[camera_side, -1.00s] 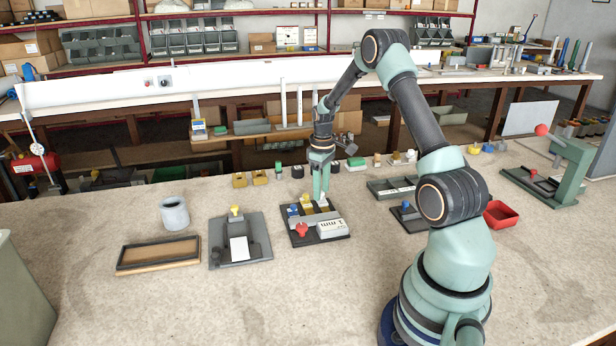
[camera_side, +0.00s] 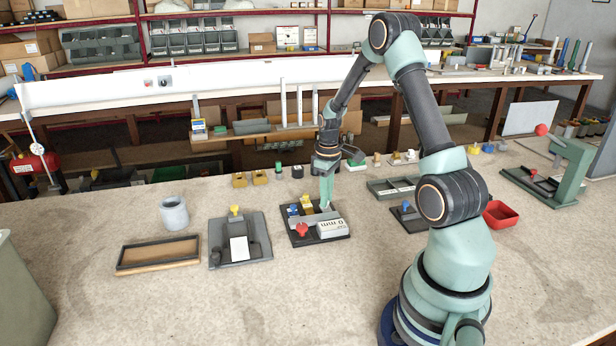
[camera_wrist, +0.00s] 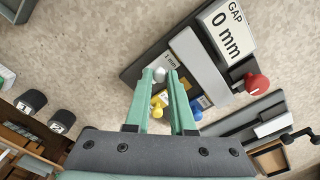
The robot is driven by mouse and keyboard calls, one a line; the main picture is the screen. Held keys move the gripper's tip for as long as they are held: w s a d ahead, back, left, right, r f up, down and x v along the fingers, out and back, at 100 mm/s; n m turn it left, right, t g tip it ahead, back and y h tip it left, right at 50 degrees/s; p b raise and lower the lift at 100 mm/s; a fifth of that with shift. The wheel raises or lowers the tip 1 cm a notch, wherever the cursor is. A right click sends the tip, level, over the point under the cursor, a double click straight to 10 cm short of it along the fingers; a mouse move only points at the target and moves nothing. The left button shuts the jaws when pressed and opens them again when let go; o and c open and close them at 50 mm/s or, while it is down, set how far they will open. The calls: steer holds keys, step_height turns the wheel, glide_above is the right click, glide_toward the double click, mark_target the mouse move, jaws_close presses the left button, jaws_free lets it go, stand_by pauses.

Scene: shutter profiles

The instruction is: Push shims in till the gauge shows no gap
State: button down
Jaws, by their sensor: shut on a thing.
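The shim fixture (camera_side: 288,236) sits mid-bench, with a red knob (camera_side: 302,229) and a white gauge (camera_side: 332,229). In the wrist view the gauge (camera_wrist: 227,30) reads "GAP 0 mm". My gripper (camera_side: 326,204) reaches down to the fixture's back right. In the wrist view my gripper (camera_wrist: 161,74) is shut on the white knob (camera_wrist: 159,73) of a shim marked "1 mm" (camera_wrist: 172,61). Yellow (camera_wrist: 160,100) and blue (camera_wrist: 158,113) knobs show beside and between the fingers. The fingers partly hide these other shims.
A grey fixture (camera_side: 217,250) with a yellow knob stands to the left, and a wooden tray (camera_side: 158,254) and grey cup (camera_side: 174,213) farther left. The front of the bench is clear.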

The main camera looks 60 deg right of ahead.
steer(key=shift+s+a, duration=0.2)
steer(key=shift+a, duration=0.05)
steer(key=c, duration=0.8)
jaws_free()
steer(key=shift+w+d, duration=0.1)
steer(key=shift+r, duration=0.3)
step_height(320, 180, up, 12)
steer(key=shift+f, duration=0.25)
steer(key=a+r+t, duration=0.2)
steer(key=a+r, duration=0.5)
steer(key=a, duration=0.5)
steer(key=s+a+r+t, duration=0.1)
steer(key=a, duration=0.3)
steer(key=s+a+t, duration=0.1)
steer(key=s+a, duration=0.1)
steer(key=a, duration=0.3)
steer(key=s+a+r+t, duration=0.1)
steer(key=s+a, duration=0.1)
steer(key=a, duration=0.3)
steer(key=shift+s+a+r, duration=0.1)
steer(key=shift+s+r, duration=0.05)
steer(key=shift+r, duration=0.2)
